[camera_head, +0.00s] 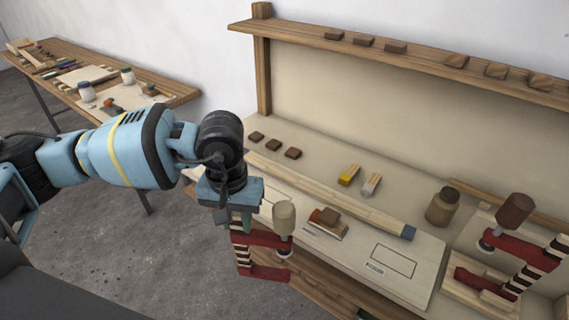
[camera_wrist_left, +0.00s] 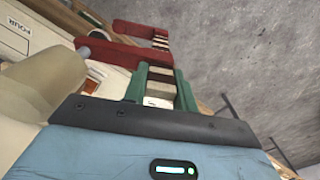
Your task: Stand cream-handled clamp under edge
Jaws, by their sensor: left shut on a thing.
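The cream-handled clamp (camera_head: 284,219) is upright at the front edge of the workbench, its cream handle on top and its red jaws (camera_head: 262,274) toward the right. My left gripper (camera_head: 240,222) is shut on its striped bar from above. In the left wrist view the green fingers (camera_wrist_left: 160,88) close around the bar, with the cream handle (camera_wrist_left: 48,85) beside them at the left. The clamp overlaps the board's edge (camera_head: 345,262) in the head view; I cannot tell whether its jaws touch it. My right gripper is not in view.
A brown-handled clamp (camera_head: 515,212) stands at the right end of the bench. A shelf (camera_head: 400,50) runs behind. A side table (camera_head: 175,95) stands at the left.

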